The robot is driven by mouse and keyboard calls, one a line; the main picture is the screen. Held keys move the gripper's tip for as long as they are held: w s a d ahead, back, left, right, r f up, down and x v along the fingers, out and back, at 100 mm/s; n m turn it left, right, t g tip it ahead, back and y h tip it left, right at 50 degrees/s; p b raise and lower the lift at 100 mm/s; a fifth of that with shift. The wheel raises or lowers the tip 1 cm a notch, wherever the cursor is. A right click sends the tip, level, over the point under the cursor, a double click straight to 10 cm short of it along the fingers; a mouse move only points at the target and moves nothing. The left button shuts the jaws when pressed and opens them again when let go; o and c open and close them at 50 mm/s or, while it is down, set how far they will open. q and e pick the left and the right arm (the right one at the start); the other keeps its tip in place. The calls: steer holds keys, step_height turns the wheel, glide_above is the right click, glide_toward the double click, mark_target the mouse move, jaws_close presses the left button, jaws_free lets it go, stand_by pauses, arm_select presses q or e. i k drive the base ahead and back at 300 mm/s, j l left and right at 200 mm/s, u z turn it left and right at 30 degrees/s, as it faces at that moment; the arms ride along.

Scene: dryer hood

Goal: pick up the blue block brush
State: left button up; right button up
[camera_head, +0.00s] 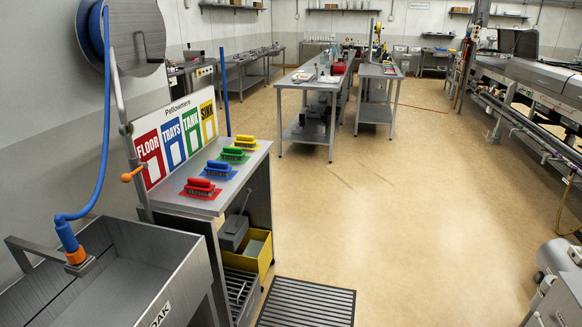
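The blue block brush (219,167) lies on a blue patch on the grey bench top (195,206) at the left. It is in a row of brushes, between the red brush (200,187) in front and the green brush (233,152) behind. A yellow brush (245,141) is at the far end of the row. Each brush sits on a patch of its own colour, bristles apparently down. Neither of my grippers shows in this view.
A colour-coded sign board (177,140) stands along the bench's wall side. A metal sink (100,280) with a blue hose (97,190) is at the near left. A slatted floor grate (306,303) lies in front of the bench. The floor (400,210) to its right is open.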

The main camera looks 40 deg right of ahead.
mark_target(215, 169)
steer(key=z, duration=0.35)
steer(key=u, duration=0.45)
steer(key=i+l+u, duration=0.1)
steer(key=l+u, duration=0.7)
steer(key=l, duration=0.15)
steer(key=l+u, duration=0.4)
steer(key=i+l, duration=0.05)
steer(key=l, duration=0.05)
